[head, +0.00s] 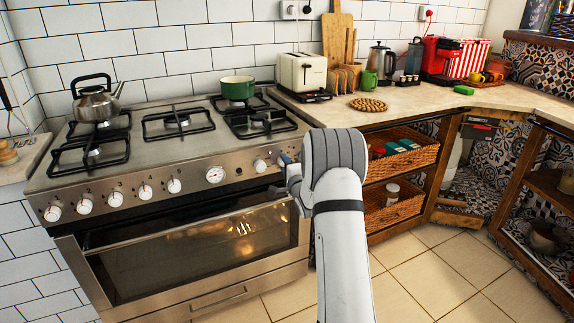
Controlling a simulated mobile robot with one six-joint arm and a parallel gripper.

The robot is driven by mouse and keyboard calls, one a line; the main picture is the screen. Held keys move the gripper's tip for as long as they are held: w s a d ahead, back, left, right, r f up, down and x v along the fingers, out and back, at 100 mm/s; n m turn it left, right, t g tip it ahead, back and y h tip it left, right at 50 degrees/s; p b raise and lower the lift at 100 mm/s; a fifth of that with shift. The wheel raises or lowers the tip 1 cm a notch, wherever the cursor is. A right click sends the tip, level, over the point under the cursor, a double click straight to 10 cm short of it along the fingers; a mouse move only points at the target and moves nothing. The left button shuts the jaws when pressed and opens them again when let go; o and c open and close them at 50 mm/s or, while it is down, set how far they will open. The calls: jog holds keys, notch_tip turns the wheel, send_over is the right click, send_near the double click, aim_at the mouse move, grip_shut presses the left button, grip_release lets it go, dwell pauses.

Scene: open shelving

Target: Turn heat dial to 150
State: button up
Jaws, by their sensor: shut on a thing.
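The steel stove (150,160) stands at the left in the head view, with a row of white dials along its front panel. A white dial (260,165) shows just left of my gripper. My gripper (283,160) is at the right end of the panel, shut on a dial there. The fingers and arm hide that dial, so its setting cannot be read.
A kettle (96,102) and a green pot (238,87) stand on the burners. A toaster (301,72) and a trivet (369,105) are on the counter at right. Shelves with wicker baskets (405,163) are right of my arm. The tiled floor (425,275) is clear.

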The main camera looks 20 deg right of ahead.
jog(key=shift+d+r+m, duration=0.15)
jog(key=shift+m, duration=0.45)
jog(key=o, duration=1)
jog(key=s, duration=0.5)
jog(key=s+p, duration=0.1)
jog(key=s, duration=0.1)
jog(key=shift+s+a+f, duration=0.3)
jog(key=shift+s+f, duration=0.05)
jog(key=shift+s, duration=0.05)
